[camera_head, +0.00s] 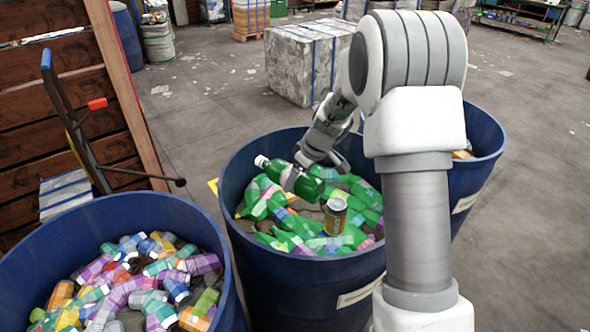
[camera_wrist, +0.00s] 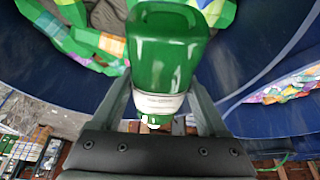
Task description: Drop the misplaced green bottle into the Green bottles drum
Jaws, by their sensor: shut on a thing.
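A green bottle (camera_head: 303,187) with a white cap and a pale label lies across my gripper (camera_head: 315,172), which is shut on it. In the wrist view the bottle (camera_wrist: 165,55) sits between the two fingers of my gripper (camera_wrist: 160,110). In the head view it appears over the opening of the middle blue drum (camera_head: 240,160), which holds many green bottles (camera_head: 275,205). The drum has a pale label plate (camera_head: 358,293) whose writing I cannot read. My arm hides part of the drum's right side.
A gold can (camera_head: 335,216) stands among the green bottles. A blue drum (camera_head: 150,200) of mixed colourful bottles is at the left. Another blue drum (camera_head: 485,150) is behind my arm at the right. A hand truck (camera_head: 75,130) leans by a wooden wall (camera_head: 50,110).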

